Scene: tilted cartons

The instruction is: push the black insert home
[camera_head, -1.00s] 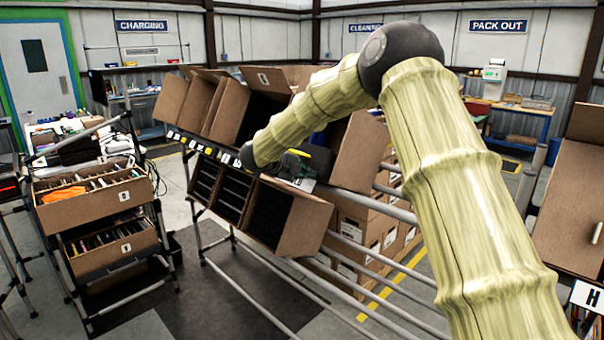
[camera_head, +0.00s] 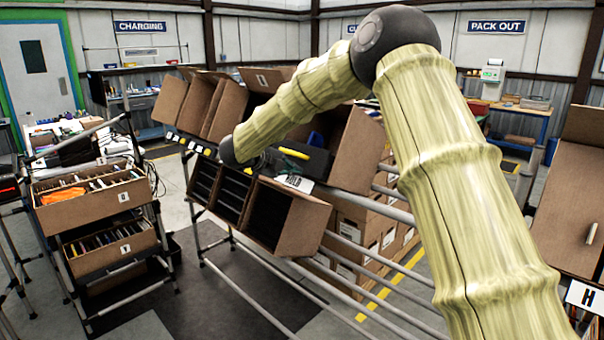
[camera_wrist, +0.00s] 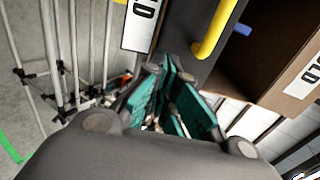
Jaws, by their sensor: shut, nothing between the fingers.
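The black insert (camera_head: 318,160) is a dark box with a yellow handle, in the upper row of tilted cartons. It juts out beside the brown walls of an open carton (camera_head: 357,152). In the wrist view the insert (camera_wrist: 232,28) is at the top, its yellow handle to the right of my fingers, with the carton's open inside (camera_wrist: 275,50) further right. My gripper (camera_wrist: 172,88) has teal-lined fingers, shut and empty, pointing at the insert's lower edge. I cannot tell whether they touch it.
A white label (camera_head: 294,183) hangs below the insert. Lower cartons (camera_head: 292,222) with black slots stand beneath, on a metal pipe rack (camera_head: 370,260). File boxes (camera_head: 95,206) stand on a rack at left. Floor between the racks is free.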

